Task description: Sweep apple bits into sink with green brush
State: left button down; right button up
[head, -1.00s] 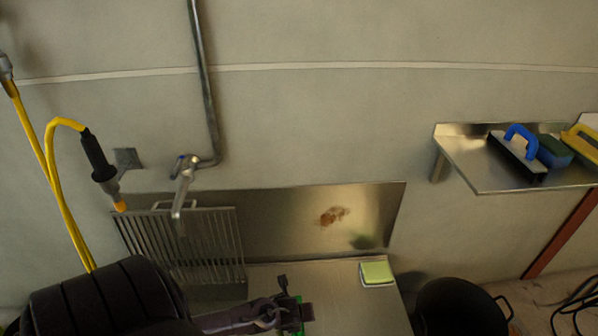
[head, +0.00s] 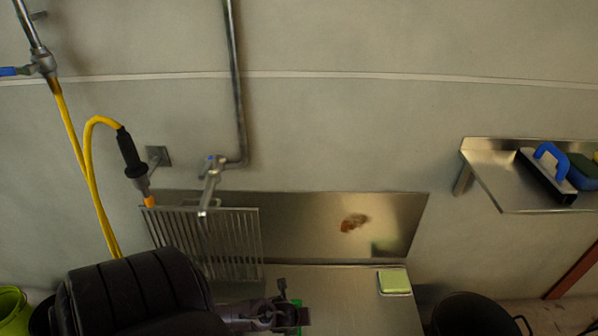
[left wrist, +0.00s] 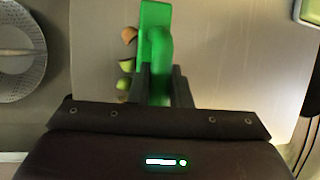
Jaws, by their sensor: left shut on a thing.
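My left gripper (head: 290,316) is shut on the green brush (left wrist: 154,40), over the steel counter (left wrist: 235,60). In the head view only a small bit of the brush's green (head: 297,303) shows beside the jaws. In the left wrist view several apple bits lie along the left side of the brush: a brownish one (left wrist: 129,35) and greenish ones (left wrist: 126,66) below it. I cannot tell whether the brush touches them. The sink (left wrist: 58,20) is to the left of the counter, with a round perforated strainer (left wrist: 35,75) in it. My right gripper is out of view.
A yellow-green sponge (head: 394,281) lies at the counter's right. A metal rack (head: 205,240) and tap (head: 209,185) stand at the back of the sink. A black bucket (head: 472,316) is right of the counter. A wall shelf (head: 500,180) holds a blue-handled brush (head: 548,172).

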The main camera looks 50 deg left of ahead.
pick_arm(q)
jog(key=shift+s+a, duration=0.1)
jog(key=shift+s+a+p, duration=0.75)
jog(key=shift+s+a, duration=0.55)
jog(key=shift+s, duration=0.2)
jog(key=shift+s+a, duration=0.25)
jog(key=shift+s, duration=0.05)
jog(key=shift+s+a+p, duration=0.65)
jog(key=shift+s+a, duration=0.95)
jog(key=shift+s, duration=0.3)
notch_tip(320, 180, up, 9)
jog(key=p, duration=0.9)
